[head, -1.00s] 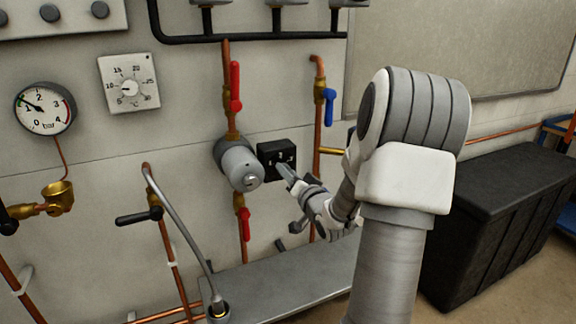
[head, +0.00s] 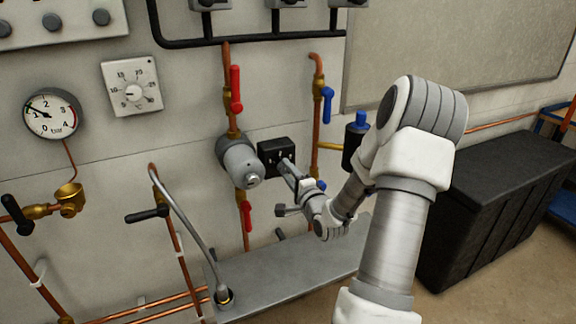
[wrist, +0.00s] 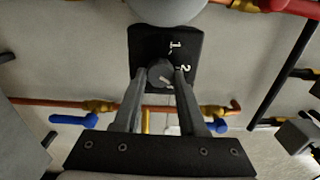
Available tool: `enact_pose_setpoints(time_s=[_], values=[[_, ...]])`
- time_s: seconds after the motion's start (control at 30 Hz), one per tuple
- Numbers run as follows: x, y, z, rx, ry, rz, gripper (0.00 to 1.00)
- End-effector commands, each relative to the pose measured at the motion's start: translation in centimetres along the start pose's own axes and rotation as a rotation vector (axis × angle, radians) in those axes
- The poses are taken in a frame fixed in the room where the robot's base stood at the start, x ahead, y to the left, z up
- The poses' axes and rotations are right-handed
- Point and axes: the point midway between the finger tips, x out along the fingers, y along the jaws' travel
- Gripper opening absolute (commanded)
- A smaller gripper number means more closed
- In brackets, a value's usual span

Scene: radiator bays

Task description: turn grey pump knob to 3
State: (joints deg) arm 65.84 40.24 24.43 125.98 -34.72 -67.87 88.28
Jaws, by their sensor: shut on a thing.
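The grey pump knob (wrist: 160,74) sits on a black box with white markings (wrist: 188,45). In the wrist view it is between the fingertips of my gripper (wrist: 161,80), which is shut on it. A white mark on the knob points to the lower right there. The numerals 1 and 2 show; I cannot make out a 3. In the head view, my gripper (head: 287,164) reaches the front of the black box (head: 268,149) and hides the knob. The grey cylindrical pump body (head: 238,160) is just left of the box.
Copper pipes with a red lever (head: 236,90) and a blue lever (head: 328,104) flank the pump. A black bottle-like part with a blue top (head: 356,138) is behind my arm. A grey bench (head: 275,280) is below, and a black chest (head: 480,210) stands right.

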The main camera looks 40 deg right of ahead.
Motion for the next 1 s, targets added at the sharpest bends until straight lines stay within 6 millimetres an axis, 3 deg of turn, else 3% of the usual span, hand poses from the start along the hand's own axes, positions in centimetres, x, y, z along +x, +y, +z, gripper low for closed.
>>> enact_pose_setpoints(time_s=[0.5,1.0], values=[[-0.03,-0.03,-0.05,0.395,0.001,0.0,0.0],[0.0,0.15,-0.02,0.506,0.001,-0.001,0.0]])
